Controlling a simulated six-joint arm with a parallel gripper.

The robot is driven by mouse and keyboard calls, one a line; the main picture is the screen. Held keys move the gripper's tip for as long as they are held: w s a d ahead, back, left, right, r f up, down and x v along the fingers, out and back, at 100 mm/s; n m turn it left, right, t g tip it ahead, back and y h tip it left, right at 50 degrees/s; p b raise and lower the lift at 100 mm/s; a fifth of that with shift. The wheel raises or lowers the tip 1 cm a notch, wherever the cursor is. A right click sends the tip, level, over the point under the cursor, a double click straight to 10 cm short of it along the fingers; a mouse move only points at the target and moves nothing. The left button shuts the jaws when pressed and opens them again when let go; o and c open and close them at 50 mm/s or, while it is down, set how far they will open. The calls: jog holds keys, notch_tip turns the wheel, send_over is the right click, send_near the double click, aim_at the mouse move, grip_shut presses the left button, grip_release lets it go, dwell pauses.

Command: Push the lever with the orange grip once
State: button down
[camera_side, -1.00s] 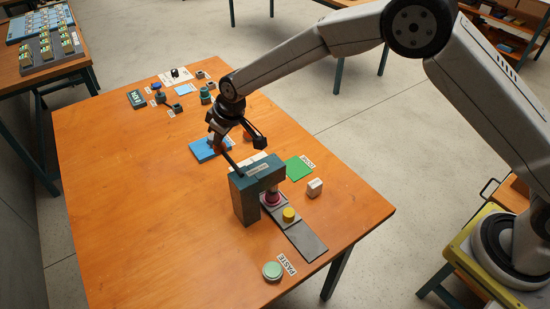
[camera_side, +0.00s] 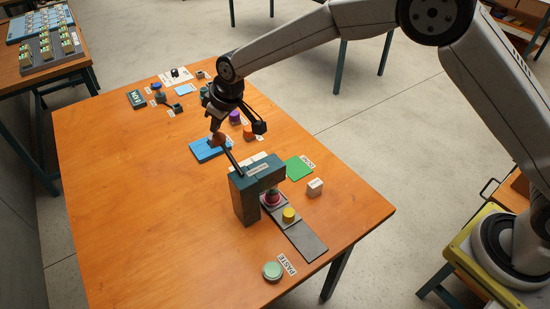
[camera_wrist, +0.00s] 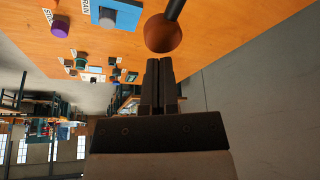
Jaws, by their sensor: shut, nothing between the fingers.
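The lever is a dark rod (camera_side: 231,161) that rises from the top of a teal-grey press (camera_side: 245,203) and leans up to the left. Its round orange-brown grip (camera_side: 217,139) is at the upper end. In the wrist view the grip (camera_wrist: 163,34) is a ball just beyond my fingertips, with the rod (camera_wrist: 174,9) running up from it. My gripper (camera_side: 214,128) is shut and empty, pointing down just above the grip. In the wrist view my closed fingers (camera_wrist: 158,62) end close to the ball. I cannot tell whether they touch it.
Under the press, a plate (camera_side: 305,240) carries a red-pink piece (camera_side: 272,198) and a yellow piece (camera_side: 289,214). The table's left side is clear.

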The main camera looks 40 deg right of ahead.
jog(key=shift+r, duration=1.25)
jog(key=shift+d, duration=0.1)
jog(key=shift+s+d, duration=0.15)
jog(key=shift+d, duration=0.1)
jog(key=s+d+r+m+h, duration=0.1)
jog(key=s+d+m, duration=0.2)
jog(key=s+d, duration=1.05)
jog(key=s+d+f+m, duration=0.1)
jog(key=s+d, duration=0.4)
jog(key=s, duration=0.2)
jog(key=s+d+f+m+g+h, duration=0.1)
jog(key=s+d+m, duration=0.1)
jog(key=s+d, duration=0.3)
jog(key=s, duration=0.3)
jog(key=shift+d+f, duration=0.15)
jog(key=shift+d, duration=0.15)
